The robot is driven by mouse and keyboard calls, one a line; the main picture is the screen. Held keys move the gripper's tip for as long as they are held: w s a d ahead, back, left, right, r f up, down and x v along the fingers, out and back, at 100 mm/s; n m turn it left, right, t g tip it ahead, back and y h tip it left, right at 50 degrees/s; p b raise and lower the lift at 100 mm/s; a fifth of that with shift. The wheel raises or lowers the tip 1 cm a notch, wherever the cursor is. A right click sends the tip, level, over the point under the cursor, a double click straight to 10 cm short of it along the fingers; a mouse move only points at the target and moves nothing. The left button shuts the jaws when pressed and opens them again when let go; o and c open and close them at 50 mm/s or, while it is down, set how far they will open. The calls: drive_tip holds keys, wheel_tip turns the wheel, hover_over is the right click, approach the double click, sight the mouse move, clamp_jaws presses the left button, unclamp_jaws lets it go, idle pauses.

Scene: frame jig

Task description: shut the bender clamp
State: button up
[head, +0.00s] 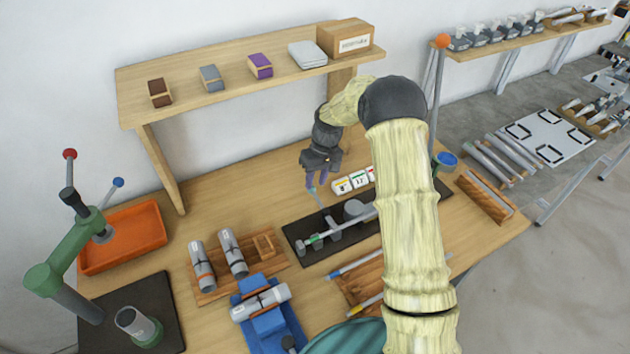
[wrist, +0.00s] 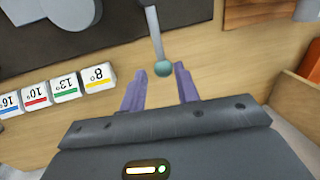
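The bender is a black base plate (head: 300,229) on the bench with grey round parts and a long grey bar across it. Its clamp lever (head: 321,200) is a thin grey rod sticking up, tilted, toward my gripper (head: 317,180). In the wrist view the lever (wrist: 154,25) ends in a teal ball knob (wrist: 163,68). The two purple fingers of my gripper (wrist: 160,83) are open, one on each side of the knob, around its level. I see gaps on both sides, so they do not grip it. My arm hides part of the bender's right side.
White angle blocks (head: 342,186) stand just behind the bender. A wooden tray with tubes (head: 212,292) and a blue fixture (head: 268,322) are in front left. A shelf (head: 215,100) overhangs the back. A wooden box (head: 485,197) is at the right.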

wheel_tip(320, 180, up, 14)
drive_tip(key=w+d+p, duration=0.1)
drive_tip(key=d+p, duration=0.1)
drive_tip(key=p, duration=0.7)
drive_tip(key=shift+d, duration=0.15)
drive_tip(key=shift+r, duration=0.1)
drive_tip(key=s+d+r+m+t+h+b, duration=0.1)
drive_tip(key=s+d+m+b, duration=0.1)
drive_tip(key=s, duration=1.2)
drive_tip(key=s+d+r+m+t+h+b, duration=0.1)
drive_tip(key=s+d+r+m+t+b, duration=0.1)
drive_tip(key=s, duration=1.2)
drive_tip(key=shift+s+d+m+t+b, duration=0.3)
drive_tip(key=shift+d+m+b, duration=0.2)
drive_tip(key=shift+d+b, duration=0.65)
